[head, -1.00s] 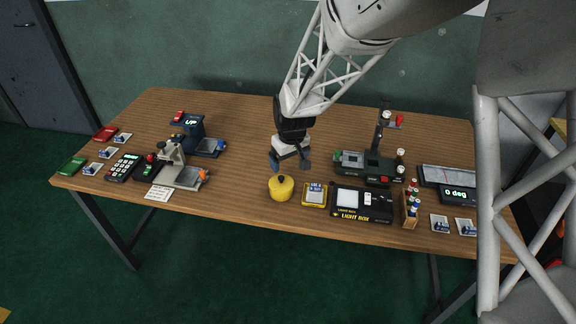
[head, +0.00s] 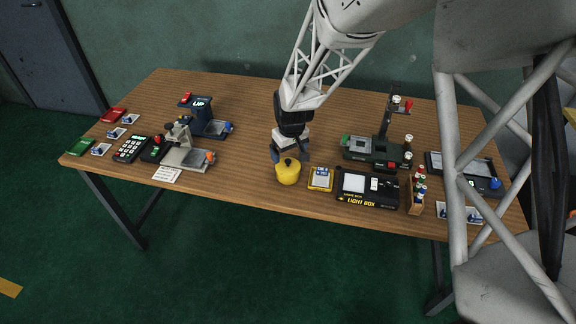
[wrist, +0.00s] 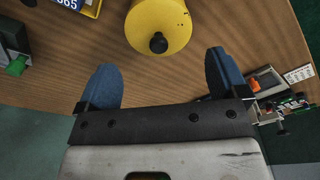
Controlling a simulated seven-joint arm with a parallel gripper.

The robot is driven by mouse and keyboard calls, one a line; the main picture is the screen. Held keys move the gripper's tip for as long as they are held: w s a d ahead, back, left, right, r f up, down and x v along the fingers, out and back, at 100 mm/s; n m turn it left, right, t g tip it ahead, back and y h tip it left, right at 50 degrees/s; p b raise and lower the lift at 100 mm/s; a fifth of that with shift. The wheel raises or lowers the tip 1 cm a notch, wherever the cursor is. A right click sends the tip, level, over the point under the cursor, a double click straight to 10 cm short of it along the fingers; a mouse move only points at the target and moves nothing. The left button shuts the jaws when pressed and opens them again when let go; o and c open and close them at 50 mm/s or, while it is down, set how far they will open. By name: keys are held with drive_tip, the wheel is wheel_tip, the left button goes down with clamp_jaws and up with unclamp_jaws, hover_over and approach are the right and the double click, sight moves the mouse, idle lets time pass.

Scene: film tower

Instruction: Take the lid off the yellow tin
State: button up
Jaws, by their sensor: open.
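The yellow tin (head: 288,175) stands upright near the front edge of the table, with its lid on and a black knob (head: 288,161) on top. In the wrist view the tin (wrist: 160,22) is at the top centre, its black knob (wrist: 158,43) facing the camera. My gripper (head: 289,155) is just behind the tin in the head view. In the wrist view its two blue fingertips (wrist: 163,78) are spread wide with nothing between them. The knob lies beyond the fingertips, roughly centred between them, apart from both.
A yellow-framed tray (head: 320,179) and the black light box (head: 367,188) stand just right of the tin. A grey device (head: 190,155) and a blue "UP" device (head: 208,121) are to the left. A green-and-black device (head: 376,150) stands behind the light box. Bare wood lies left of the tin.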

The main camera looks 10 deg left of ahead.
sight(289, 161)
drive_tip(key=shift+f, duration=0.15)
drive_tip(key=shift+w+a+f, duration=0.1)
drive_tip(key=shift+w+f, duration=0.05)
drive_tip(key=shift+f, duration=1.1)
drive_tip(key=shift+w+a+f, duration=0.1)
drive_tip(key=shift+f, duration=1.15)
drive_tip(key=c, duration=1.1)
drive_tip(key=shift+c, duration=0.4)
drive_tip(key=shift+d+f, duration=0.1)
